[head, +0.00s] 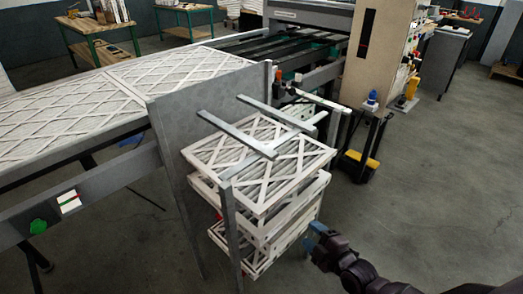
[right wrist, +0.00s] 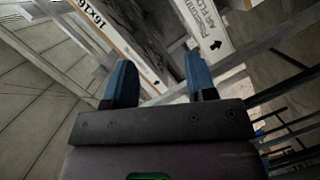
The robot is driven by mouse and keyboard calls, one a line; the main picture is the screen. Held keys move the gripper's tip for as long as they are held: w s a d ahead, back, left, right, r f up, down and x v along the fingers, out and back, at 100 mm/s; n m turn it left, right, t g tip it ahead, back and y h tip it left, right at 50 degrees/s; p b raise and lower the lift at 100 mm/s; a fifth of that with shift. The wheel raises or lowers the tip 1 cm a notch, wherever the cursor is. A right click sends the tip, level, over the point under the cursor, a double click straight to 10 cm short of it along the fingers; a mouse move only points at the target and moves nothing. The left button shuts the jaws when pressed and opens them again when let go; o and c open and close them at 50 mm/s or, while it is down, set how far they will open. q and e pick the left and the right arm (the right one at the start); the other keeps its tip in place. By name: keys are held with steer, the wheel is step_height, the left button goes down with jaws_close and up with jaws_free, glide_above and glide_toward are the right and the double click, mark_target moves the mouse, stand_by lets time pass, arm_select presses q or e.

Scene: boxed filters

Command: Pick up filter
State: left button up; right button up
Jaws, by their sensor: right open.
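A stack of several white boxed filters (head: 262,160) with lattice faces sits in a grey metal rack (head: 229,225), the lower ones skewed. My right gripper (head: 314,237) is low and to the right of the stack, apart from it in the head view. In the right wrist view its two blue fingers (right wrist: 158,85) are spread with nothing between them. Beyond the fingertips are printed filter edges, one marked 16x16 (right wrist: 92,15) and another with an arrow (right wrist: 207,30). My left gripper is not in view.
More lattice filters (head: 60,110) lie on a long conveyor at left, ending at a grey metal plate (head: 195,110). Grey bars (head: 235,132) cross above the stack. A yellow and black stand (head: 360,165) is behind it. The floor (head: 430,200) at right is clear.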

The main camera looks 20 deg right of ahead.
mark_target(299, 185)
steer(key=w+d+r+n+t+p, duration=0.1)
steer(key=w+d+r+n+t, duration=0.1)
steer(key=w+d+r+n, duration=0.25)
steer(key=shift+w+a+r+b, duration=0.1)
steer(key=shift+w+a+r, duration=0.15)
steer(key=shift+w, duration=1.65)
steer(key=shift+w+a+r+b, duration=0.1)
steer(key=shift+w+a, duration=0.2)
steer(key=shift+w, duration=1.55)
steer(key=shift+w+a+r+b, duration=0.1)
steer(key=shift+w+a+r, duration=0.15)
steer(key=shift+w, duration=1.65)
steer(key=shift+c, duration=0.5)
jaws_close()
